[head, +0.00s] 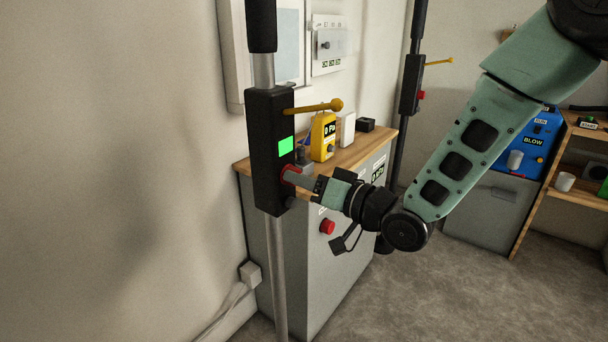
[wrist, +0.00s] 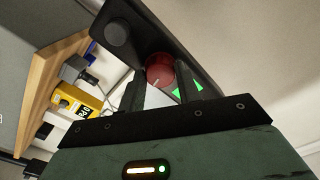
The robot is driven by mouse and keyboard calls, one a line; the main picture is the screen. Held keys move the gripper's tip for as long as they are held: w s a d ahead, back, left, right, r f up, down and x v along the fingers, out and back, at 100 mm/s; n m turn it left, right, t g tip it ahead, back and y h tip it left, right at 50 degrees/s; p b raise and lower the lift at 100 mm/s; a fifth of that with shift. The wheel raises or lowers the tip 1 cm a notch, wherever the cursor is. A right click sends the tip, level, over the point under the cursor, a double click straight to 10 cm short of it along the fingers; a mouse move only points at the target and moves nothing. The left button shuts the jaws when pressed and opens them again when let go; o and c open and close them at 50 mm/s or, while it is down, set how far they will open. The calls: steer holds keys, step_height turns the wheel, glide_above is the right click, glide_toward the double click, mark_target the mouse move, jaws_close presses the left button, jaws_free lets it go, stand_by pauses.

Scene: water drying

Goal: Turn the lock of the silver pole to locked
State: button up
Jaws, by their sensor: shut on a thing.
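The silver pole (head: 278,275) stands upright at the left of the cabinet, with a black lock box (head: 262,150) on it. The box has a lit green panel (head: 286,145) and a yellow lever (head: 314,107) sticking out to the right. A red knob (head: 288,174) sits low on the box, mostly hidden by my gripper (head: 297,178). In the wrist view, the red knob (wrist: 160,68) has a pale mark and lies between the fingertips of my gripper (wrist: 162,86). My gripper is shut on the knob. Which setting its mark shows, I cannot tell.
A grey cabinet (head: 322,255) with a wooden top stands close behind the pole. A yellow meter (head: 323,137) is on it, and a red button (head: 327,227) is on its front. A second pole (head: 411,82) stands farther back. The floor at right is clear.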

steer(key=shift+m+p, duration=0.55)
steer(key=shift+m, duration=0.55)
steer(key=o, duration=1)
steer(key=shift+c, duration=0.2)
